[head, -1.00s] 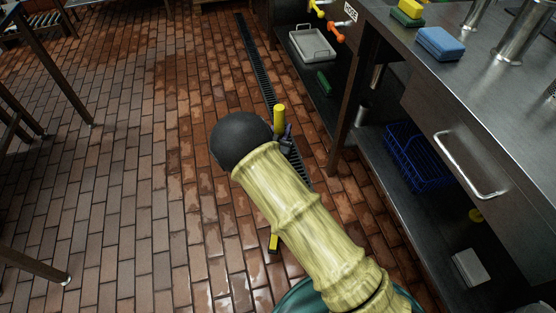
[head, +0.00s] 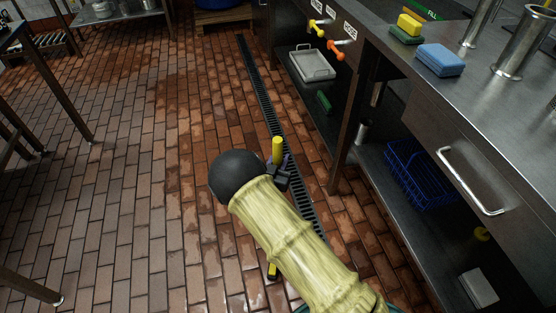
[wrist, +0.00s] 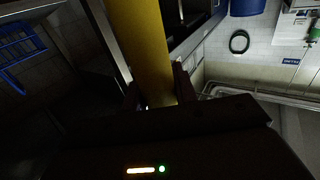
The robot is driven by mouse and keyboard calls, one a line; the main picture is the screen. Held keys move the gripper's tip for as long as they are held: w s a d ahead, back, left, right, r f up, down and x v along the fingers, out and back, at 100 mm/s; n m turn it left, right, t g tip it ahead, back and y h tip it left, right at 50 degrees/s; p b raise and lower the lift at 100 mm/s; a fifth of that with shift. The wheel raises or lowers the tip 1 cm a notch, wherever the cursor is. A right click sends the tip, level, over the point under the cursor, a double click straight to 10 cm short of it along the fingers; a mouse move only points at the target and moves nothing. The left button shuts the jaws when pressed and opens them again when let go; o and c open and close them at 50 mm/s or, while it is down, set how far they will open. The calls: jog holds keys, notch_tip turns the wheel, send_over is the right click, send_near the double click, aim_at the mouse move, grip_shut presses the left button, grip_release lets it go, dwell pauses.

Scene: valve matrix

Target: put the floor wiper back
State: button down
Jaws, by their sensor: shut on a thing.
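The floor wiper shows as a yellow handle (wrist: 140,45) that runs up through the wrist view between my fingers. In the head view a short yellow length of the handle (head: 277,150) stands up above my gripper, and another yellow piece shows below my arm at the left. My gripper (wrist: 157,98) is shut on the handle; in the head view it (head: 281,178) is mostly hidden behind the dark ball-shaped end of my arm. The wiper's head is not in view.
A steel counter (head: 400,75) with a drawer stands at the right, with a blue basket (head: 415,175) and a grey tray (head: 312,63) on its lower shelf. A drain grate (head: 258,90) runs along the brick floor (head: 130,180). The floor at centre left is clear. Table legs stand at far left.

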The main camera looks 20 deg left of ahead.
jog(key=shift+f, duration=0.1)
jog(key=c, duration=1.1)
grip_release()
jog(key=shift+s, duration=0.1)
jog(key=s+p, duration=0.2)
jog(key=s, duration=1)
jog(key=shift+a, duration=0.25)
jog(key=shift+w, duration=0.15)
